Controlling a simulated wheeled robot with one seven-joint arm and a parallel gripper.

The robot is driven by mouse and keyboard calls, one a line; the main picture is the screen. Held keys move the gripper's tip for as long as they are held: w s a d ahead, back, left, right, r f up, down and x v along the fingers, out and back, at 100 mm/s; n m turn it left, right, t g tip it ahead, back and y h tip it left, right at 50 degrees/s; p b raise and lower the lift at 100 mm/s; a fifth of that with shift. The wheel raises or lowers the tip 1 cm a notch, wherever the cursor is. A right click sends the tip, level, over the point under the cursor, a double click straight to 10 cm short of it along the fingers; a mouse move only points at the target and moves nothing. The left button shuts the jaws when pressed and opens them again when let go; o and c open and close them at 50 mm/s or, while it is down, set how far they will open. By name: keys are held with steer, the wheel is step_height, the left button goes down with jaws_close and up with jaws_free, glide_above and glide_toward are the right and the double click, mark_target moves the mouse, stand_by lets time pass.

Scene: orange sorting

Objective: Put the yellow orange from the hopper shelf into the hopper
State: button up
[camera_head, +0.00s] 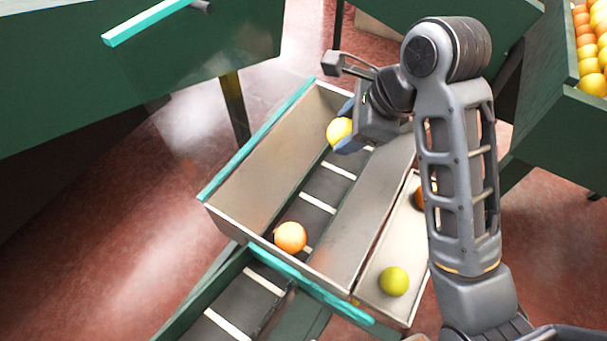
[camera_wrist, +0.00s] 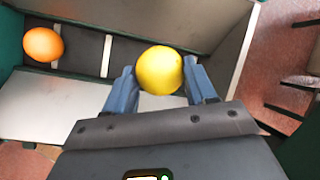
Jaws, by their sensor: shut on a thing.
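My gripper (camera_head: 347,128) is shut on a yellow orange (camera_head: 338,131). In the wrist view, the yellow orange (camera_wrist: 160,70) sits between the two blue fingers of my gripper (camera_wrist: 163,84). In the head view it is over the far part of the hopper (camera_head: 245,160), a pale open box with a slatted belt along its bottom. The hopper shelf (camera_head: 375,262) is the tray on the right side of the hopper. A greenish-yellow fruit (camera_head: 394,281) lies on its near end.
An orange fruit (camera_head: 290,237) lies on the belt at the near end of the hopper; it also shows in the wrist view (camera_wrist: 43,44). Turquoise rails (camera_head: 258,140) edge the hopper. A green bin with several oranges (camera_head: 592,84) stands at the upper right. Green panels stand at the upper left.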

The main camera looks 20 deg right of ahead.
step_height(320, 180, down, 10)
steer(key=shift+r, duration=0.15)
stand_by(0.3)
steer(key=o, duration=0.9)
steer(key=v, duration=1.2)
steer(key=shift+s+d, duration=0.1)
steer(key=shift+s, duration=0.05)
